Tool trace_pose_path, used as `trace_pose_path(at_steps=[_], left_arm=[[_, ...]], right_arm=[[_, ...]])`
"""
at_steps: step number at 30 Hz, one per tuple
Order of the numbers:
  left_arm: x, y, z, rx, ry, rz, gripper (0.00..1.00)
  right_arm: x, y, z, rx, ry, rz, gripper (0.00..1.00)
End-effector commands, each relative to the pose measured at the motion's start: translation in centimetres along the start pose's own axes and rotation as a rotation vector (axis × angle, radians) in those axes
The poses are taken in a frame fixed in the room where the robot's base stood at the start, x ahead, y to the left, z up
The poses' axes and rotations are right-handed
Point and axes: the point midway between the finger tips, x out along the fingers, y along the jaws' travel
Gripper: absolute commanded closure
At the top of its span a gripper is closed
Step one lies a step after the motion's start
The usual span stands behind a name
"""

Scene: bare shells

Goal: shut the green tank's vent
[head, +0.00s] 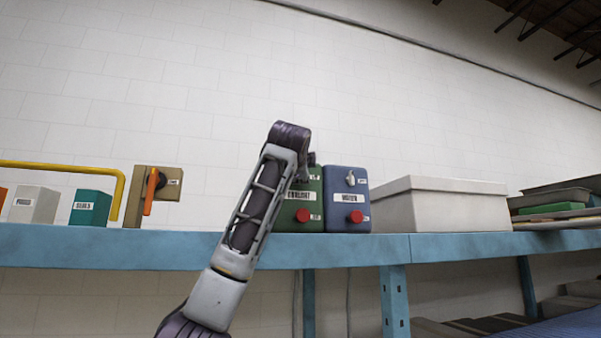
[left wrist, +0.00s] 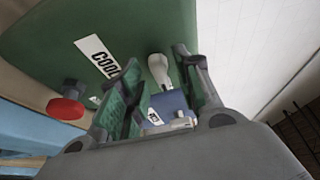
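The green tank (head: 307,211) stands on the blue shelf, its left part hidden behind my left arm. It has a label and a red knob (head: 302,215) low on its front. In the left wrist view the green tank (left wrist: 45,50) fills the upper left, with its red knob (left wrist: 66,107) at left. A pale grey vent lever (left wrist: 158,70) shows between the fingers of my left gripper (left wrist: 157,60). The gripper is open, with gaps on both sides of the lever. In the head view the fingers are mostly hidden by the wrist. My right gripper is out of view.
A blue tank (head: 342,205) with its own lever and red knob stands close to the right. A grey lidded box (head: 440,205) is beyond it. Left are a brown block with an orange handle (head: 151,190), a teal box (head: 90,208) and a yellow rail (head: 60,166).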

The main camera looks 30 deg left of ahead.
Motion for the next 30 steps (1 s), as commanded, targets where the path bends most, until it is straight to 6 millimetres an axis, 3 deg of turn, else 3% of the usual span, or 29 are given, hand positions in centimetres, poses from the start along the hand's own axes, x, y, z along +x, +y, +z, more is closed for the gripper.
trace_pose_path(at_steps=[4,12,30], left_arm=[[0.00,0.04,0.01,0.000,0.000,0.000,0.66],[-0.01,0.03,0.00,0.000,0.000,0.000,1.00],[-0.01,0.25,-0.06,-0.083,0.001,-0.035,1.00]], right_arm=[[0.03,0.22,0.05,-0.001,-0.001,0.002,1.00],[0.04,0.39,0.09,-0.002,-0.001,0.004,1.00],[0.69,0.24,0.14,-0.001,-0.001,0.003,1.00]])
